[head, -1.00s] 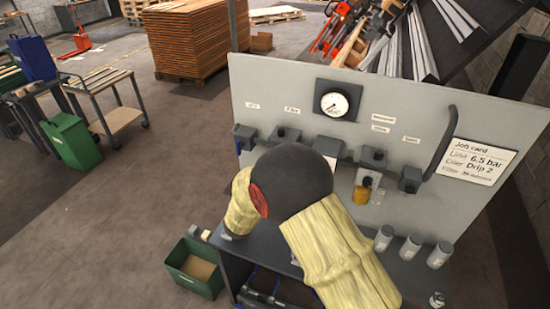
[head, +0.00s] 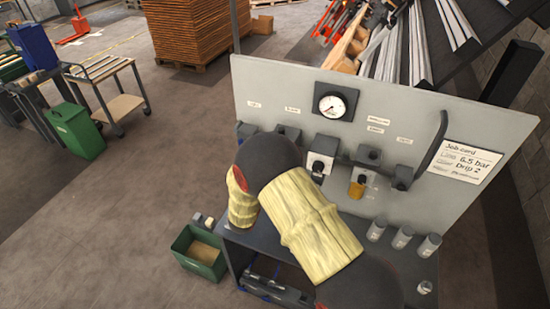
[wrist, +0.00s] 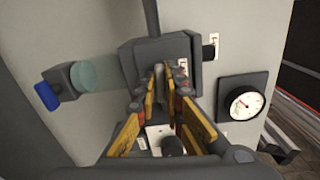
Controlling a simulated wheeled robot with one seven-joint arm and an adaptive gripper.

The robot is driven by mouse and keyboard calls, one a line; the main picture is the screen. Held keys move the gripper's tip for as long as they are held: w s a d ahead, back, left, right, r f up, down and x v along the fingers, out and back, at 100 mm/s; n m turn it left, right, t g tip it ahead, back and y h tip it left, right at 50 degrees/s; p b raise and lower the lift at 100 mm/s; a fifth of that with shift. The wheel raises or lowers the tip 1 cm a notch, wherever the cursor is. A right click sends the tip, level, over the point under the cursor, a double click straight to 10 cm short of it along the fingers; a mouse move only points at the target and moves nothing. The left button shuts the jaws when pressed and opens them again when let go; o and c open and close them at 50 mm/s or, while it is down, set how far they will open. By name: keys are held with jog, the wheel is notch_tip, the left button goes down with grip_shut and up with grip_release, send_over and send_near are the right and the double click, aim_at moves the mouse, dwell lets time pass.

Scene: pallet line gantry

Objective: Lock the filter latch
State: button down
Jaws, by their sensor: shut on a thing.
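In the wrist view my gripper (wrist: 163,92) has its yellow-padded fingers closed in front of a dark grey filter block (wrist: 133,57) on the panel. The fingertips meet on a small grey tab, which looks like the filter latch (wrist: 159,72); its outline is largely covered by the fingers. A pale translucent cylinder (wrist: 89,77) sits beside the block on its left. In the head view my arm hides the gripper and the latch; part of a dark block (head: 287,132) shows above the arm.
The panel (head: 265,85) carries a pressure gauge (head: 332,106), also in the wrist view (wrist: 244,104). A white unit with a black knob (head: 322,152) and an amber bowl (head: 357,187) are right of my arm. A blue handle (wrist: 47,96) is left of the cylinder. A green bin (head: 201,252) stands on the floor.

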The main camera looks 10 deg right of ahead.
jog(key=shift+n+p, duration=0.3)
jog(key=shift+n, duration=0.3)
jog(key=shift+f, duration=0.1)
jog(key=c, duration=1.9)
grip_release()
jog(key=v, duration=1.2)
